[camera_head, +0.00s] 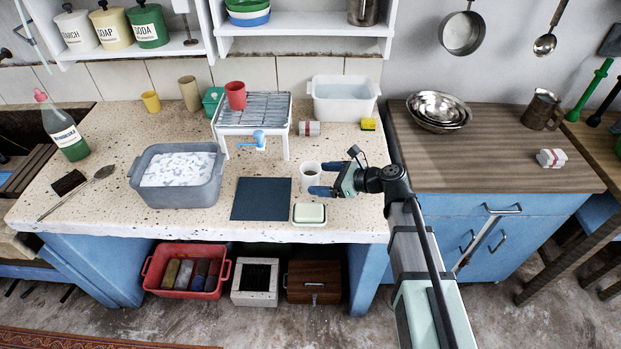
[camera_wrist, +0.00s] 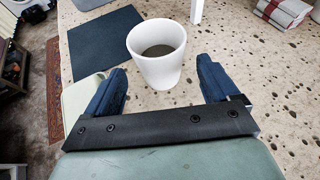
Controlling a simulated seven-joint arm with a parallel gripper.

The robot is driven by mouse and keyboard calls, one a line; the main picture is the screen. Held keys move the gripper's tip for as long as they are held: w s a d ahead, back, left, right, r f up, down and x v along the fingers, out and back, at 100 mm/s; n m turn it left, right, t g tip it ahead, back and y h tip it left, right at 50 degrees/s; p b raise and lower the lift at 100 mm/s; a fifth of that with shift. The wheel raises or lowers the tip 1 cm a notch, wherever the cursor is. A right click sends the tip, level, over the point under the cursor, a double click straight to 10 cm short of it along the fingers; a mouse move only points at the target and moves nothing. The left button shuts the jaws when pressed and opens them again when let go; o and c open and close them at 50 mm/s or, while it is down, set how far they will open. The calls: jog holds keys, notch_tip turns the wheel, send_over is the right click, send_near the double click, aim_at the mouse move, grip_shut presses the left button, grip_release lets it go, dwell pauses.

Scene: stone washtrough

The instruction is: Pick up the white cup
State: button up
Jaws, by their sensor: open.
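The white cup (camera_head: 310,178) stands upright on the speckled stone counter, right of a dark blue mat. Whether a finger touches the cup cannot be told.
The soap dish (camera_head: 309,214) lies close in front of the gripper, at the counter's front edge. The dark mat (camera_head: 261,199) lies left of the cup. The dish rack (camera_head: 251,128) with a red cup (camera_head: 236,95) stands behind. A folded cloth (camera_head: 309,128) and yellow sponge (camera_head: 368,124) lie farther back.

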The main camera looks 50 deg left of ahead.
aim_at(308, 177)
jog(key=shift+x, duration=2.7)
jog(key=shift+r, duration=0.2)
jog(key=c, duration=1.1)
jog(key=shift+c, duration=0.2)
jog(key=shift+r, duration=0.1)
